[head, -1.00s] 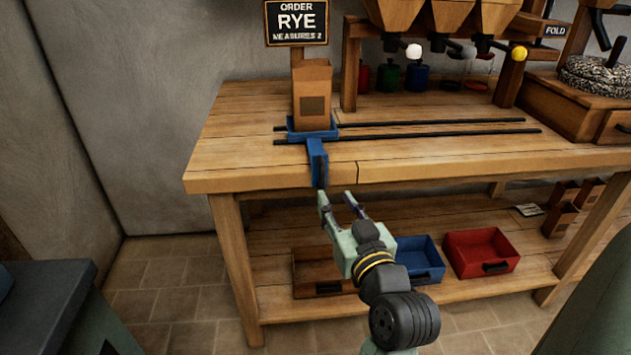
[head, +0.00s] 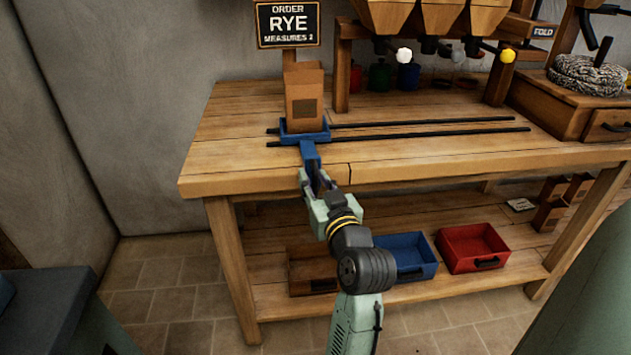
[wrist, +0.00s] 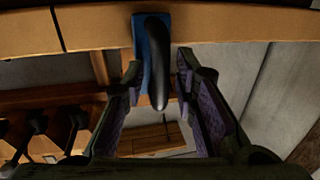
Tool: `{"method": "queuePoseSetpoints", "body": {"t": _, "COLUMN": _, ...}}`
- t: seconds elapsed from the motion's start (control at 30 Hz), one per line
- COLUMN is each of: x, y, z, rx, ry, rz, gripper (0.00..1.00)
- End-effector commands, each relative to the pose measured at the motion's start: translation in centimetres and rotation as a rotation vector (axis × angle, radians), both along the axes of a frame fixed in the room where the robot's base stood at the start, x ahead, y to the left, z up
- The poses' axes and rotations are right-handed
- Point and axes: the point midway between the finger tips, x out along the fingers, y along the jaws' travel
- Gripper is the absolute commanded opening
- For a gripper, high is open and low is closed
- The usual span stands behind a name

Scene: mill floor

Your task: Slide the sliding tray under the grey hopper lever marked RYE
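The blue sliding tray (head: 290,138) sits at the left end of two black rails, with a brown paper bag (head: 304,97) upright on it. A blue bracket (head: 309,154) runs from the tray over the bench's front edge, and a black handle (wrist: 158,60) hangs from it. My gripper (head: 314,182) is at the handle. In the wrist view, its two fingers (wrist: 166,80) stand apart on either side of the handle, with gaps showing. At the back right, a greyish lever knob (head: 459,57) sits between a white knob (head: 404,55) and a yellow knob (head: 507,55); no RYE mark is readable there.
Black rails (head: 430,133) run right, clear of objects, below the wooden hoppers (head: 440,18). An order sign (head: 288,24) reads RYE, measures 2. A blue bin (head: 412,257) and a red bin (head: 472,248) stand on the lower shelf. A millstone box (head: 560,105) is at right.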

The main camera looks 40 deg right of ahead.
Motion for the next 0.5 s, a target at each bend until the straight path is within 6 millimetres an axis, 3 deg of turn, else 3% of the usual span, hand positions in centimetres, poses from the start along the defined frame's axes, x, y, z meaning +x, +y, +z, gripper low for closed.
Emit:
{"method": "queuePoseSetpoints", "body": {"t": 0.33, "x": -0.02, "y": 0.0, "z": 0.0, "rx": 0.0, "ry": 0.0, "rz": 0.0, "gripper": 0.01}}
{"method": "queuePoseSetpoints", "body": {"t": 0.5, "x": -0.03, "y": 0.0, "z": -0.01, "rx": 0.0, "ry": 0.0, "rz": 0.0, "gripper": 0.0}}
